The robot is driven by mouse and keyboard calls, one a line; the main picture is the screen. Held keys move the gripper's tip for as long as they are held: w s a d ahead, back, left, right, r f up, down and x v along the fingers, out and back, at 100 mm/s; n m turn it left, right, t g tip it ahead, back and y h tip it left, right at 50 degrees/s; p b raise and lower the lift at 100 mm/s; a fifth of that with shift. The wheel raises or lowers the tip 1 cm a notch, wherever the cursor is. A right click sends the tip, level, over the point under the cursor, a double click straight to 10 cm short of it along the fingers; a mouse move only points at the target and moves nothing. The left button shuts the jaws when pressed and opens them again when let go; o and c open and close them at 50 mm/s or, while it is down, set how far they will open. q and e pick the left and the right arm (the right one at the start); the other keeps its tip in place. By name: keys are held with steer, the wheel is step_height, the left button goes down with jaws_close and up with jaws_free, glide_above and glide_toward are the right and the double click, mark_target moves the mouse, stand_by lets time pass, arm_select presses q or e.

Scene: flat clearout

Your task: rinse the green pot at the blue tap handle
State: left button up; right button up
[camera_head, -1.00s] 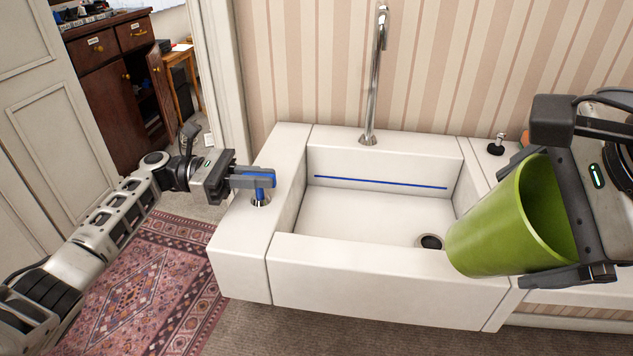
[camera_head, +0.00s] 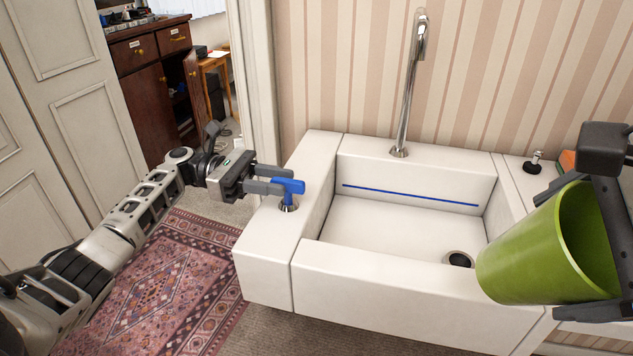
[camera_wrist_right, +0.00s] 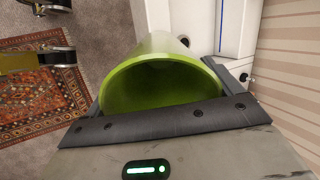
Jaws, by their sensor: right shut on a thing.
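The blue tap handle (camera_head: 288,187) stands on the left ledge of the white sink (camera_head: 390,290). My left gripper (camera_head: 281,180) is at the handle with its fingers apart, their tips close to its left side; whether they touch it I cannot tell. The green pot (camera_head: 525,255) is tilted, its mouth facing right and up, near the sink's front right corner. My right gripper (camera_head: 548,252) is shut on the pot, partly outside the picture. The pot's dark inside (camera_wrist_right: 160,85) shows in the right wrist view. The chrome spout (camera_head: 408,95) rises behind the basin; no water stream is visible.
The basin is empty, with a dark drain (camera_head: 459,259) at its right and a blue line on its back wall. A small chrome and black fitting (camera_head: 534,163) stands on the right ledge. A patterned rug (camera_head: 150,285) and dark cabinet (camera_head: 150,90) lie left.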

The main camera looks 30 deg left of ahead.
arm_select(q)
steer(key=b+v, duration=0.1)
steer(key=v, duration=0.8)
steer(key=shift+a, duration=0.25)
arm_select(e)
steer(key=shift+f, duration=0.85)
arm_select(q)
steer(key=shift+s, duration=0.1)
